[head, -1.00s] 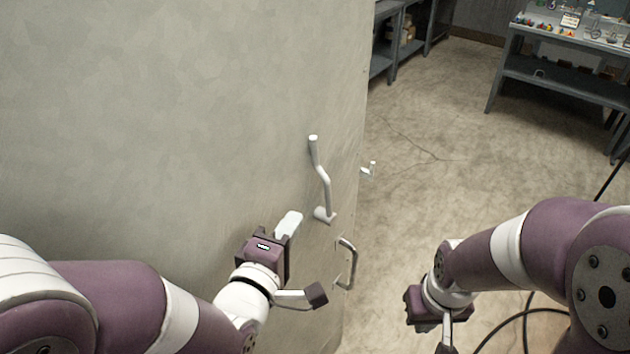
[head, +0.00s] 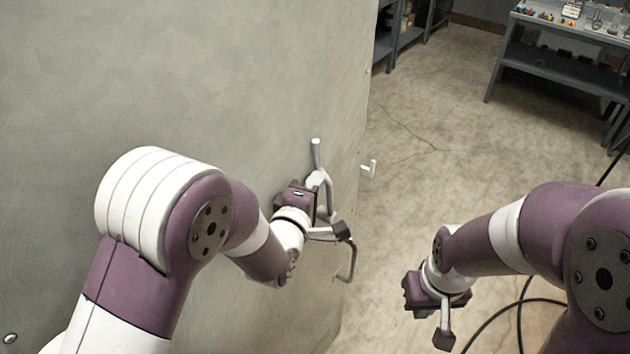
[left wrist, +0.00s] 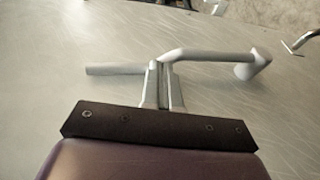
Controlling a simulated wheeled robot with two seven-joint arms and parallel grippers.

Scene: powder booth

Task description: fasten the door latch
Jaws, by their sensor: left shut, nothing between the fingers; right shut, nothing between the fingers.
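The grey latch lever (head: 316,155) is a bent bar on the pale door panel (head: 200,80). It stands roughly upright, its free end at the top. My left gripper (head: 317,181) is shut and empty at the lever's middle, covering part of it. In the left wrist view, its shut fingertips (left wrist: 162,85) lie against or just over the lever (left wrist: 205,55) near its bend; contact is unclear. A small light latch piece (head: 369,168) sticks out past the panel's right edge.
A curved pull handle (head: 352,264) sits below the lever, close to my left wrist. Shelves (head: 405,30) and a workbench (head: 555,70) with small items stand at the back. A black cable (head: 520,303) lies near my right arm. The floor between is clear.

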